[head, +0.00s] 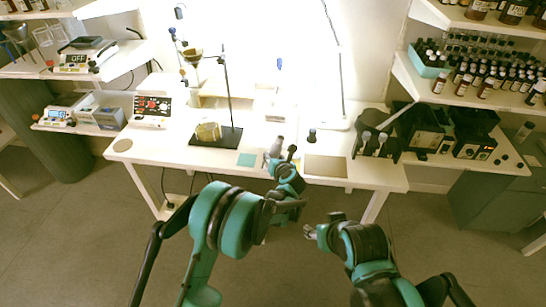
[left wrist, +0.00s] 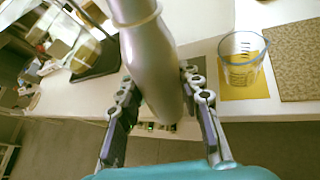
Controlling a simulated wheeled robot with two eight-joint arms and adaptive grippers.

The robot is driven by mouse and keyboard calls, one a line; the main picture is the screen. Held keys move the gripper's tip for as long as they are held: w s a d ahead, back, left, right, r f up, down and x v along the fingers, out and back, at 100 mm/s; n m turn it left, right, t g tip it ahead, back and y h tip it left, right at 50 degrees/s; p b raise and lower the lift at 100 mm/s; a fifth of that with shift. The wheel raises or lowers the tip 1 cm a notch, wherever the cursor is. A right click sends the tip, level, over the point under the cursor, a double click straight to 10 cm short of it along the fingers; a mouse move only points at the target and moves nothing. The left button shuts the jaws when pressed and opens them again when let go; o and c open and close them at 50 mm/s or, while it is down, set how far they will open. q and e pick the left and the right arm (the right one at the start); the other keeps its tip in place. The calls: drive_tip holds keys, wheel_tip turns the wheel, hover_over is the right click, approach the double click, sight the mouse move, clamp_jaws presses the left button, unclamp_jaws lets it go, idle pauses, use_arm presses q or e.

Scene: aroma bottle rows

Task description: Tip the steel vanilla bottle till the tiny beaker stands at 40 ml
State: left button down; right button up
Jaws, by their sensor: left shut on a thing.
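The steel bottle (left wrist: 152,60) is grey and smooth, with a pale ring near the top of the left wrist view. My left gripper (left wrist: 160,105) is shut around its body; in the head view the bottle (head: 275,147) shows small beyond the left gripper (head: 280,163), over the table's front part. The tiny clear beaker (left wrist: 242,62) stands upright on a yellow mat (left wrist: 245,91), right of the bottle and apart from it. I cannot read its level. I cannot make out the beaker in the head view. My right gripper (head: 322,226) is before the table, away from both; its jaw state is unclear.
A brown board (left wrist: 298,70) lies right of the beaker. A stand (head: 228,100) on a dark base is at the left, with a teal mat (head: 246,159) near it. A dark small bottle (head: 311,135) stands behind the brown board. Black devices (head: 376,140) are at the right.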

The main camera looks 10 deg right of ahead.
use_arm(q)
drive_tip(key=shift+d+f+m+g+y+p, duration=0.1)
drive_tip(key=shift+d+m+g+y+p, duration=0.15)
drive_tip(key=shift+m+y+p, duration=0.45)
drive_tip(key=shift+d+f+m, duration=0.1)
drive_tip(key=shift+m, duration=0.3)
drive_tip(key=shift+f+m+y, duration=0.2)
drive_tip(key=shift+m+y, duration=0.4)
drive_tip(key=shift+y, duration=0.2)
drive_tip(key=shift+a+g, duration=0.2)
drive_tip(key=shift+g, duration=0.05)
drive_tip(key=shift+a+f+m+y, duration=0.3)
drive_tip(key=shift+m+y, duration=0.1)
drive_tip(key=shift+m, duration=0.2)
drive_tip(key=shift+s+a+f+m+y+b, duration=0.15)
drive_tip(key=shift+a+f+m+y+b, duration=0.2)
drive_tip(key=shift+m+y+b, duration=0.25)
drive_tip(key=shift+a+m+y+b, duration=0.1)
drive_tip(key=shift+m+y+b, duration=0.35)
drive_tip(key=shift+b, duration=0.25)
drive_tip(key=shift+r+m+y, duration=0.25)
drive_tip(key=shift+r+m, duration=0.2)
drive_tip(key=shift+r, duration=0.1)
drive_tip(key=shift+f, duration=0.1)
idle(0.4)
